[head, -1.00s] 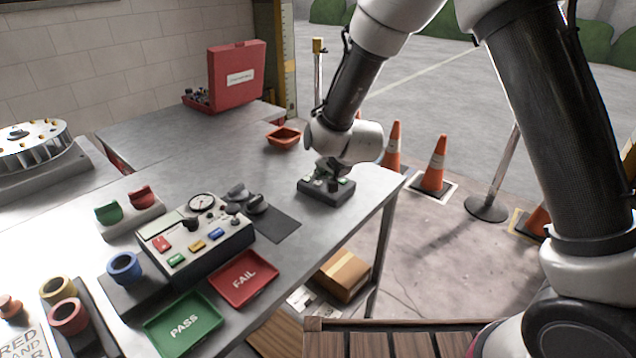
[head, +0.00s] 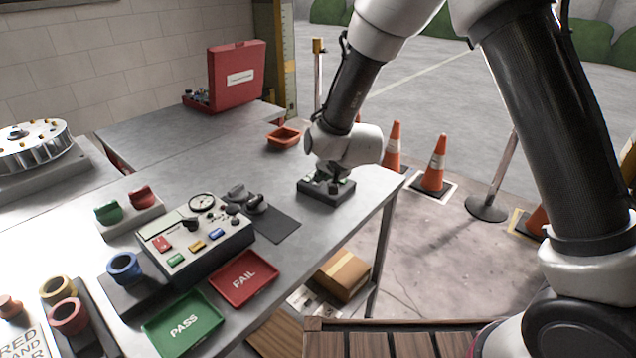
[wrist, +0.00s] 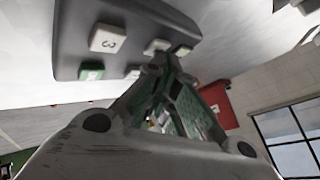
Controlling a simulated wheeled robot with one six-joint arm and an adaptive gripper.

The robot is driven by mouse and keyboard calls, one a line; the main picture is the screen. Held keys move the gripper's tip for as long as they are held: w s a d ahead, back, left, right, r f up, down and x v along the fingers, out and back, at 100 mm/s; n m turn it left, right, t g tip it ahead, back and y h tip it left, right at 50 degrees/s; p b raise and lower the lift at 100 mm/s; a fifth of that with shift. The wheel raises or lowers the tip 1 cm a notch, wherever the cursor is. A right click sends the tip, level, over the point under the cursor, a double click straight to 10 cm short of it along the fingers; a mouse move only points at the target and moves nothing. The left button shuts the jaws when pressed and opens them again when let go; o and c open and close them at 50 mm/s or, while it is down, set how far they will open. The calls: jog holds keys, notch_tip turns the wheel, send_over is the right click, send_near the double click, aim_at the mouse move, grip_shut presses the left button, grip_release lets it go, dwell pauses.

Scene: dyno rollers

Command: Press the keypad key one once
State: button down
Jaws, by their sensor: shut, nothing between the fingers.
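The keypad (head: 325,193) is a dark grey box lying on the metal table near its right edge. In the wrist view the keypad (wrist: 75,40) fills the upper left. A white key marked 3 (wrist: 108,38) is readable, and a green key (wrist: 90,71) and several other pale keys show around it. My gripper (head: 332,178) is shut and empty, pointing down over the keypad. In the wrist view its fingertips (wrist: 162,62) overlap the keys at the right end. Key one is not readable, and I cannot tell whether the tips touch a key.
A grey control box (head: 196,242) with coloured buttons stands to the left, beside a dark mat (head: 277,224). A red FAIL tray (head: 243,279) and green PASS tray (head: 184,322) lie at the front. A small orange tray (head: 283,138) and red case (head: 238,78) are behind.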

jog(key=shift+r, duration=0.8)
notch_tip(320, 180, up, 5)
dwell(0.6)
dwell(0.5)
